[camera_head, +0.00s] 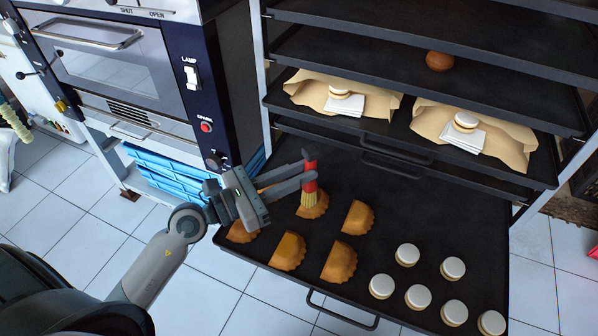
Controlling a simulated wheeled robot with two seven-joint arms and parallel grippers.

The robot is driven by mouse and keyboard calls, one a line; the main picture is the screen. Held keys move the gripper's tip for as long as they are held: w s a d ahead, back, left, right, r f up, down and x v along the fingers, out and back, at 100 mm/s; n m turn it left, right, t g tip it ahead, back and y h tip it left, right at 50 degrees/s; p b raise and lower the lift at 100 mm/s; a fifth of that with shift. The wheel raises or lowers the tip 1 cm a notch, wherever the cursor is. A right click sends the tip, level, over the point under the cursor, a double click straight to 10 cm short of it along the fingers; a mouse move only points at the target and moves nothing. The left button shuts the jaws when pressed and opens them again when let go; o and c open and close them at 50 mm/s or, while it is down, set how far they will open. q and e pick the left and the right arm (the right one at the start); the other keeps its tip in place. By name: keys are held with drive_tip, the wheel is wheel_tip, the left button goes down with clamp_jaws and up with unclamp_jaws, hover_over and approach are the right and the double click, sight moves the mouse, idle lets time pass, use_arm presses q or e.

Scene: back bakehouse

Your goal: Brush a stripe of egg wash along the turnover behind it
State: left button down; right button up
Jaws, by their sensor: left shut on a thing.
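My left gripper (308,181) comes in from the left, shut on a brush (310,165) with a red handle and tan bristles. The brush stands near upright, bristles down, over a golden turnover (316,210) in the back row. The bristles hide part of that turnover; I cannot tell whether they touch it. Another turnover (358,218) lies to its right. Two more, a front turnover (288,252) and a front right turnover (339,262), lie nearer. A left turnover (241,234) is partly hidden by my gripper. My right gripper is out of view.
The dark pulled-out tray (385,205) also holds several white-topped round cakes (407,255) at right. A rack shelf (395,128) above carries paper sheets with cakes. A brown ball (439,61) sits higher. An oven (115,60) and blue crates (165,178) stand left.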

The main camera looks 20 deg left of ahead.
use_arm(q)
drive_tip(key=shift+w+d+f, duration=0.1)
drive_tip(key=shift+w, duration=2.1)
drive_tip(key=shift+s, duration=0.15)
drive_tip(key=shift+s, duration=2.1)
drive_tip(key=shift+w+p, duration=0.1)
drive_tip(key=shift+p, duration=0.2)
drive_tip(key=w, duration=0.4)
drive_tip(key=shift+w+p, duration=0.15)
drive_tip(key=shift+p, duration=0.15)
